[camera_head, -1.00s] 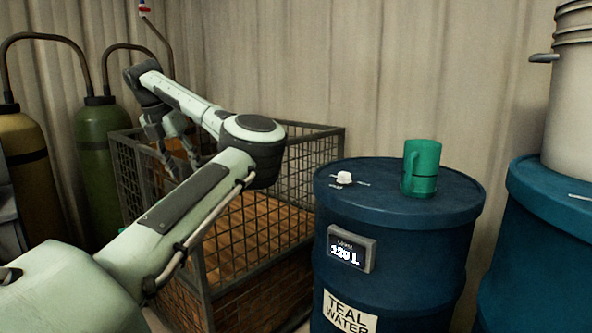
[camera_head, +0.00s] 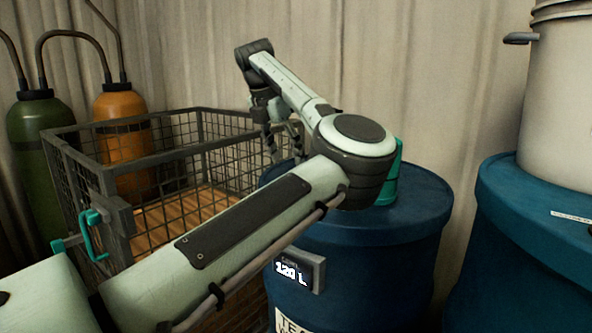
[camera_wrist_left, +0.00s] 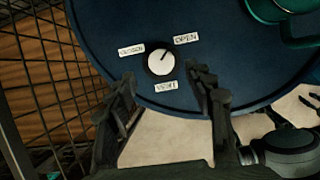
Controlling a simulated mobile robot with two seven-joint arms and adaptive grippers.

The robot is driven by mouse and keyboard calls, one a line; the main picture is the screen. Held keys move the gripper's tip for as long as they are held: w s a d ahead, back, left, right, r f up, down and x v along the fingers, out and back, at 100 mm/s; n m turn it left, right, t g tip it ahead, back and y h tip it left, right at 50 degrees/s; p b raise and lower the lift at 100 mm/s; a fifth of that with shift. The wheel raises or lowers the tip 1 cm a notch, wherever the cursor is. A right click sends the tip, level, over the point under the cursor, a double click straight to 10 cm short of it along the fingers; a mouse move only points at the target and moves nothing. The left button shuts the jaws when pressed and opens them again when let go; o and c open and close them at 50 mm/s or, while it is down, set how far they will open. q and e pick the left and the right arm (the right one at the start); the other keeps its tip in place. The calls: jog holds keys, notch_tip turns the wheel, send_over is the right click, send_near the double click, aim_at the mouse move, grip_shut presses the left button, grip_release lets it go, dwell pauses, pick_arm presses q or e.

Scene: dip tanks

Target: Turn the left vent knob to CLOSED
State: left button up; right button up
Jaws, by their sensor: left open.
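The vent knob (camera_wrist_left: 161,61) is a small white round knob on top of the blue drum (camera_head: 362,265). Its dark mark points up and right, towards the OPEN label (camera_wrist_left: 186,38). The CLOSED label (camera_wrist_left: 131,49) is to its left and the VENT label (camera_wrist_left: 165,86) below it. In the head view my arm hides the knob. My left gripper (camera_head: 283,143) is open and empty over the drum's back left edge. In the left wrist view its fingers (camera_wrist_left: 165,78) stand either side of the knob's picture position, apart from it.
A teal mug (camera_head: 391,178) stands on the drum, partly behind my arm. A wire cage (camera_head: 150,157) stands left of the drum, with a teal handle (camera_head: 92,235) at its near corner. Gas cylinders (camera_head: 123,130) stand beyond. Another blue drum (camera_head: 535,255) with a pale bucket is at right.

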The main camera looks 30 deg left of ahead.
pick_arm(q)
jog(key=x, duration=0.4)
jog(key=shift+s+f, duration=0.1)
jog(key=shift+f, duration=0.05)
jog(key=shift+w+f+p, duration=0.2)
jog(key=shift+f+p, duration=0.1)
jog(key=shift+f, duration=0.25)
jog(key=shift+w+f, duration=0.15)
jog(key=c, duration=1.2)
jog(key=shift+o, duration=0.2)
pick_arm(e)
jog(key=shift+s+f, duration=0.25)
jog(key=shift+f, duration=0.3)
jog(key=shift+s+f, duration=0.25)
jog(key=shift+f, duration=0.3)
